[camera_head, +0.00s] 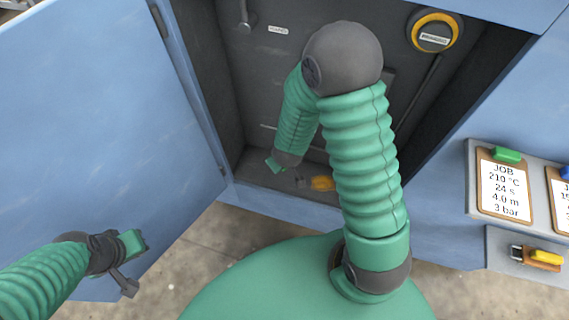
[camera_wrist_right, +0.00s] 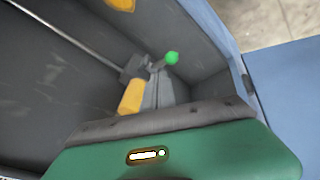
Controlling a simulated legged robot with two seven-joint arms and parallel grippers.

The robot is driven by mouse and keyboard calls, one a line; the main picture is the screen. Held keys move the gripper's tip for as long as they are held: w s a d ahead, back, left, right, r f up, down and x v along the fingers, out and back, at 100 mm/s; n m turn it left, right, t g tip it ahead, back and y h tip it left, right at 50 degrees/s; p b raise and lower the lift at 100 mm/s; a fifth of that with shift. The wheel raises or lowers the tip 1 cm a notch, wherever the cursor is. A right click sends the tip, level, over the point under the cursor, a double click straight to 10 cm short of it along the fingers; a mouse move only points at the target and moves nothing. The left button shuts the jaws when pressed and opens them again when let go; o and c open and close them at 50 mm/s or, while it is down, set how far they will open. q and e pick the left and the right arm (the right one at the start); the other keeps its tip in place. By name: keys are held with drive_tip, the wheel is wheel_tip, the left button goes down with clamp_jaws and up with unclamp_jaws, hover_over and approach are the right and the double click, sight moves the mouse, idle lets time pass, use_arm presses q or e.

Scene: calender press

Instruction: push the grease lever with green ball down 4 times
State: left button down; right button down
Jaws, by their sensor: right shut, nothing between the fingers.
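The green ball (camera_wrist_right: 172,58) sits on the end of a short grey grease lever (camera_wrist_right: 157,65) in the right wrist view. A yellow cylinder (camera_wrist_right: 131,97) stands beside the lever's grey block. In the head view the yellow cylinder (camera_head: 322,183) lies low in the open cabinet; I cannot make out the ball there. My right gripper (camera_head: 274,165) is inside the cabinet, left of the cylinder, shut and empty. In the right wrist view its fingers (camera_wrist_right: 158,92) point toward the lever; contact cannot be told. My left gripper (camera_head: 139,243) hangs before the blue door, its fingers unclear.
The blue cabinet door (camera_head: 90,120) stands open at the left. Cabinet side walls border my right arm. A round yellow-ringed knob (camera_head: 434,30) and a small lever (camera_head: 245,20) are on the back panel. A job card (camera_head: 503,185) and a yellow-handled tool (camera_head: 540,257) are at the right.

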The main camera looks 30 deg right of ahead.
drive_tip(key=shift+f, duration=0.1)
drive_tip(key=shift+s+a+f, duration=0.1)
drive_tip(key=shift+f, duration=0.15)
drive_tip(key=shift+s+a+f+b, duration=0.15)
drive_tip(key=shift+f+b, duration=0.25)
drive_tip(key=shift+f, duration=0.15)
drive_tip(key=shift+s+a+f+b, duration=0.2)
drive_tip(key=shift+f+b, duration=0.15)
drive_tip(key=shift+f, duration=0.2)
drive_tip(key=shift+s+a+f+b, duration=0.1)
drive_tip(key=shift+a+f+b, duration=0.05)
drive_tip(key=shift+f+b, duration=0.35)
idle(1.7)
idle(0.5)
drive_tip(key=shift+w+d+r+p, duration=0.2)
drive_tip(key=shift+r+p, duration=0.45)
drive_tip(key=shift+p, duration=0.15)
drive_tip(key=shift+w+d+r+p, duration=0.15)
drive_tip(key=shift+d+r+p, duration=0.05)
drive_tip(key=shift+r+p, duration=0.55)
drive_tip(key=shift+w+d+r+p, duration=0.2)
drive_tip(key=shift+r+p, duration=0.4)
drive_tip(key=shift+p, duration=0.25)
drive_tip(key=shift+r, duration=0.1)
